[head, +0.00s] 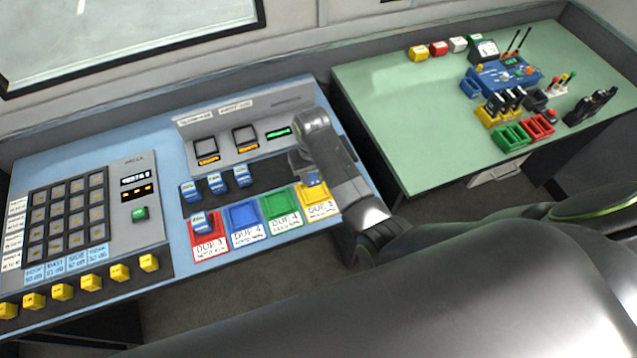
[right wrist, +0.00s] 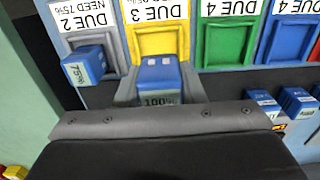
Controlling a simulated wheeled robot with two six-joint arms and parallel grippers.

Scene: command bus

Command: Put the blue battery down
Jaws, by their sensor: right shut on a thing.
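My right gripper (right wrist: 158,92) is shut on a blue battery (right wrist: 158,78) marked 100%. In the right wrist view it is at the tray-slot edge of the yellow tray (right wrist: 156,42), labelled DUE 3; I cannot tell whether it touches. In the head view the held battery (head: 312,179) shows by the yellow tray (head: 319,210), and the right gripper (head: 306,172) is partly hidden by its own wrist. Another blue battery (right wrist: 84,65), marked 75%, sits at the DUE 2 tray (right wrist: 116,48). My left gripper is out of view.
Red (head: 207,241), blue (head: 246,238) and green (head: 282,229) trays line the console's front edge. A blue battery (head: 202,221) sits on the red tray. Several more batteries (head: 215,182) stand in the dark rack behind. A green table (head: 400,110) stands to the right.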

